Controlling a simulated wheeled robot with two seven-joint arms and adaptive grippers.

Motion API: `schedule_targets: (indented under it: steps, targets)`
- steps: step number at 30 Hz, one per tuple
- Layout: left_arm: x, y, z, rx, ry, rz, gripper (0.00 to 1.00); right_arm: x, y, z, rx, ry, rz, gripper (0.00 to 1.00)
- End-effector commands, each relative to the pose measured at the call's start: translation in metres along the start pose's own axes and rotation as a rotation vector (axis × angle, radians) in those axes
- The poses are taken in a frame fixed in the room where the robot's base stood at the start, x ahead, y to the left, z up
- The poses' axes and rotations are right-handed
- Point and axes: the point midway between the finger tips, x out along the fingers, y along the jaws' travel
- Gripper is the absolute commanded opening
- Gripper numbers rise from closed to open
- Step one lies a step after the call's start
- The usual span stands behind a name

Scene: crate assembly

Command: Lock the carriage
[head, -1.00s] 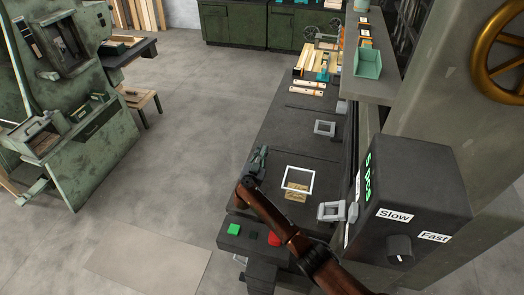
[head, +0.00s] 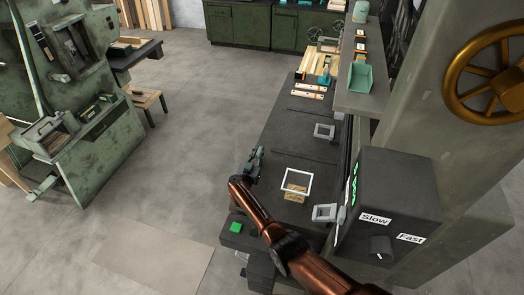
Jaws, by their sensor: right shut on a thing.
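My right arm comes in from the bottom right, and its gripper (head: 254,163) is at the left edge of the dark machine table (head: 285,137). The gripper is small and dark here. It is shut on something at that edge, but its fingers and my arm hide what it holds. No part is clearly recognisable as the carriage or its lock. My left gripper is not in view.
A dark control box (head: 388,210) marked Slow and Fast, with a knob (head: 381,247), stands right of my arm. A green button (head: 236,227) is at the table's front.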

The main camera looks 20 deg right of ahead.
Motion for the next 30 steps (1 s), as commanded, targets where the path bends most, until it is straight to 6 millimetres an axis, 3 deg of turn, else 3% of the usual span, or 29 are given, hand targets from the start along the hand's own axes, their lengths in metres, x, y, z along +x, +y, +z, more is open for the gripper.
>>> schedule_targets:
  steps: [15,30]
  targets:
    - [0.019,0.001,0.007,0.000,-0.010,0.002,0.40,-0.001,-0.032,0.006,-0.300,0.002,-0.005,0.00]
    - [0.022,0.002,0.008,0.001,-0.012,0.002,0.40,0.000,-0.036,0.006,-0.353,0.002,-0.004,0.00]
